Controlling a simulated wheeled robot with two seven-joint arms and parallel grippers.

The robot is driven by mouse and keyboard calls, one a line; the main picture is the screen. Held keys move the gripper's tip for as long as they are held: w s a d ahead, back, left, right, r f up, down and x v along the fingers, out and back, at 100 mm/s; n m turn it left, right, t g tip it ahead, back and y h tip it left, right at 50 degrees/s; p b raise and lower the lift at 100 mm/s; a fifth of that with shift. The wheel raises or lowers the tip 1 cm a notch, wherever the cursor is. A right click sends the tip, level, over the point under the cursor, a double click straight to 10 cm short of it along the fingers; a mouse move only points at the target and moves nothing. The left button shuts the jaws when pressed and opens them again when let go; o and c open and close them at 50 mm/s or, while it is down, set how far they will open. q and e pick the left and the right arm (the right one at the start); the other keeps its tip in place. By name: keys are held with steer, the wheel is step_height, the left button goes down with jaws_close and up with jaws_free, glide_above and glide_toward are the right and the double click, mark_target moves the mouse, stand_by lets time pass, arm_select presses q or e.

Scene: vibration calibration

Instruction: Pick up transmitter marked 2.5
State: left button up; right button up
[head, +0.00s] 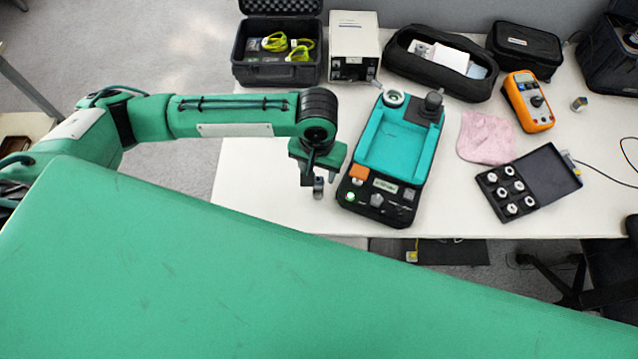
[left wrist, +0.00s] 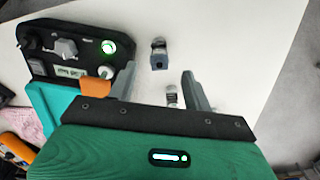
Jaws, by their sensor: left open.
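My left gripper (head: 318,176) is open above the white table, just left of the teal device. In the left wrist view, its two fingers (left wrist: 158,72) stand apart with nothing held between them. A small metal transmitter with a dark square end (left wrist: 158,54) sits on the table just beyond the fingertips; a small metal piece also shows below the gripper in the head view (head: 318,188). A second small metal transmitter (left wrist: 171,95) lies nearer, between the fingers in the picture, partly hidden by the gripper body. No 2.5 marking is legible on either. My right gripper is not in view.
The teal vibration calibrator (head: 398,142) stands close to the right of the gripper. Farther right are a pink cloth (head: 486,137), an orange multimeter (head: 529,101) and an open black case (head: 545,175) with several round metal pieces. The table's front edge is near the gripper.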

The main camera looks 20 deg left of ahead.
mark_target(318, 180)
arm_select(q)
steer(key=f, duration=0.3)
steer(key=shift+w, duration=0.2)
steer(key=shift+f, duration=0.9)
step_height(318, 180, down, 4)
steer(key=shift+w+r+p, duration=0.15)
steer(key=shift+r+p, duration=0.05)
steer(key=shift+p, duration=0.3)
steer(key=shift+f, duration=0.3)
jaws_close()
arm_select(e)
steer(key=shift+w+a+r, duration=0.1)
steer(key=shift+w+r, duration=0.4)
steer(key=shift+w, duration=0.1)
